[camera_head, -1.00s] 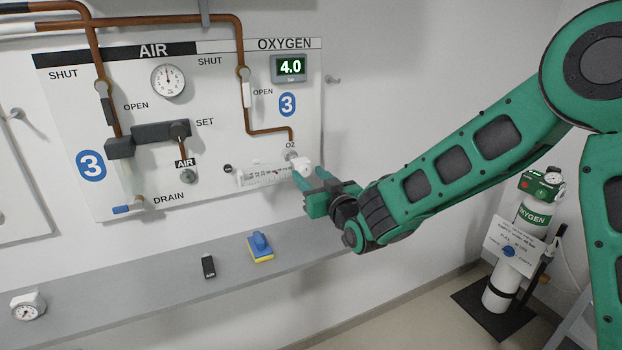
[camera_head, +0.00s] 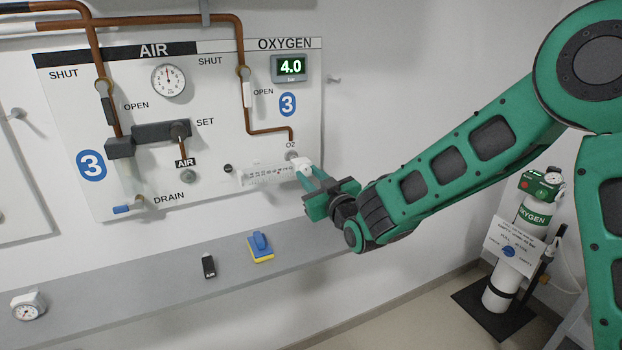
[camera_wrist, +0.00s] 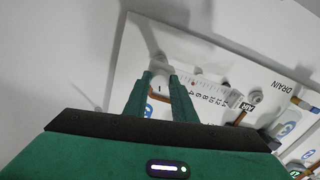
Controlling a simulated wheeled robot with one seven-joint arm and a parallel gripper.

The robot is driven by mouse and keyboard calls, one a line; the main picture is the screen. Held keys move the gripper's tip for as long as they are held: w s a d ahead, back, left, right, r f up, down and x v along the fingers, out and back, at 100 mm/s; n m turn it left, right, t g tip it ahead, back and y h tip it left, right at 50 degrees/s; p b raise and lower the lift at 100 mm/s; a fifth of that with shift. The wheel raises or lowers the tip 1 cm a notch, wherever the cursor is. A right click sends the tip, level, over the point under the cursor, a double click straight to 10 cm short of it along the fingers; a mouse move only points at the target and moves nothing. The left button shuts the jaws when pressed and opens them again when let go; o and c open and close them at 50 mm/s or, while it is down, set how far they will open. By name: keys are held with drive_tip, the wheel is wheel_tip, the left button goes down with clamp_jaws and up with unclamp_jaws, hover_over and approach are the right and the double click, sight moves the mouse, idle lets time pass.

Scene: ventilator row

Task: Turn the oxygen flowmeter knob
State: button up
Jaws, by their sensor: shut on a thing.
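The oxygen flowmeter (camera_head: 268,175) is a pale horizontal scaled tube at the lower right of the wall panel, below the O2 outlet (camera_head: 291,155). Its white knob (camera_head: 301,164) is at its right end. My gripper (camera_head: 304,172) reaches in from the right and is shut on the knob. In the wrist view, the two green fingers (camera_wrist: 160,76) close around the knob (camera_wrist: 160,68), partly hiding it. The flowmeter's numbered scale (camera_wrist: 205,89) runs off to the right there.
A grey shelf (camera_head: 150,300) runs below the panel. A blue and yellow block (camera_head: 260,248), a small black object (camera_head: 208,266) and a white gauge (camera_head: 28,307) are on it. An oxygen cylinder (camera_head: 510,275) stands at right. Copper pipes (camera_head: 243,60) cross the panel.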

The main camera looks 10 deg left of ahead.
drive_tip(key=shift+w+d, duration=0.1)
drive_tip(key=shift+d, duration=0.05)
drive_tip(key=o, duration=1.1)
drive_tip(key=v, duration=1)
drive_tip(key=shift+s+d, duration=0.2)
drive_tip(key=shift+d, duration=0.15)
